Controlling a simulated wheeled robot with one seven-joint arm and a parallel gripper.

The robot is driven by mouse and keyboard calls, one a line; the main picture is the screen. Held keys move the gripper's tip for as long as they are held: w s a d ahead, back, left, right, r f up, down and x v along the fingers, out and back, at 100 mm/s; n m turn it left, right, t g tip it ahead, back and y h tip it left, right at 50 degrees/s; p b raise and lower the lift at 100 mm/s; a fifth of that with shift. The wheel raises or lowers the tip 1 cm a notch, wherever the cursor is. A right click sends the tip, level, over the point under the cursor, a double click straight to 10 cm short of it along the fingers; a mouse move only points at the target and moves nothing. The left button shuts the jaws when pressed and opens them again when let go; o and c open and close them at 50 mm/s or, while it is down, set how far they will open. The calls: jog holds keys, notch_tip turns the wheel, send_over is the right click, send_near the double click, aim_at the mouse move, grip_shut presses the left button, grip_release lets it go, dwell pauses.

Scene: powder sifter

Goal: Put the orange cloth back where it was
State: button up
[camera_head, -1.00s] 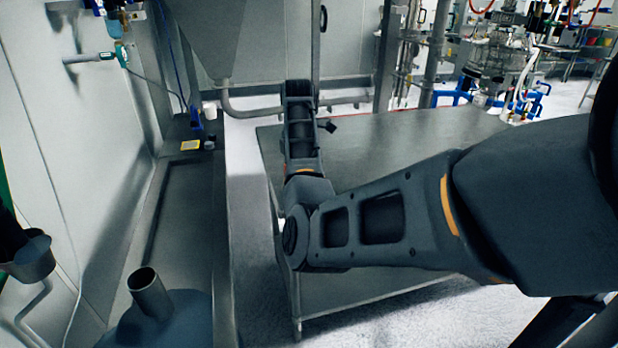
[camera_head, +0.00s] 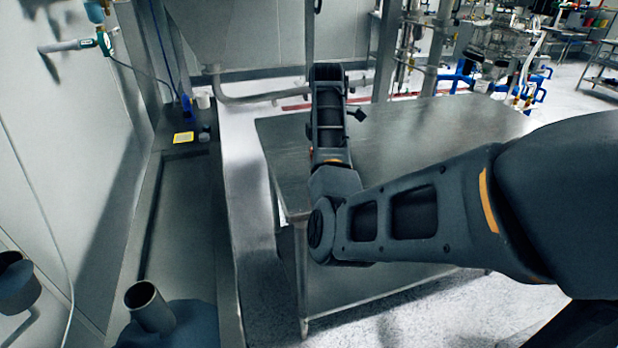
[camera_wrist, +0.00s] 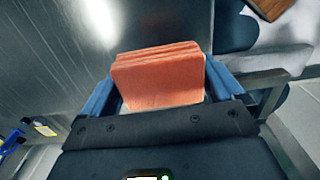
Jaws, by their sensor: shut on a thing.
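The orange cloth (camera_wrist: 158,80) is a folded, layered block in the wrist view. It sits between the two blue fingers of my gripper (camera_wrist: 162,85), which is shut on it. A metal surface shows behind the cloth in the wrist view, but I cannot tell how far away it is. In the head view my arm reaches over the grey metal table (camera_head: 420,135), and the gripper and cloth are hidden behind the arm.
A ledge along the left wall carries a yellow label (camera_head: 183,138), a white cup (camera_head: 202,99) and a small dark object (camera_head: 205,134). A grey vessel with an open neck (camera_head: 150,305) stands at the front left. The table's right part is bare.

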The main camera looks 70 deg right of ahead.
aim_at(308, 187)
jog(key=shift+w+a+f+b, duration=0.2)
jog(key=shift+w+a+f, duration=0.45)
jog(key=shift+w, duration=0.2)
jog(key=shift+w+a+f+b, duration=0.2)
jog(key=shift+w+a+f, duration=0.3)
jog(key=shift+w+f, duration=0.3)
jog(key=shift+w+f+p, duration=0.1)
jog(key=shift+f+p, duration=0.3)
jog(key=shift+f, duration=1.45)
jog(key=shift+f, duration=0.15)
jog(key=o, duration=0.6)
jog(key=shift+o, duration=0.2)
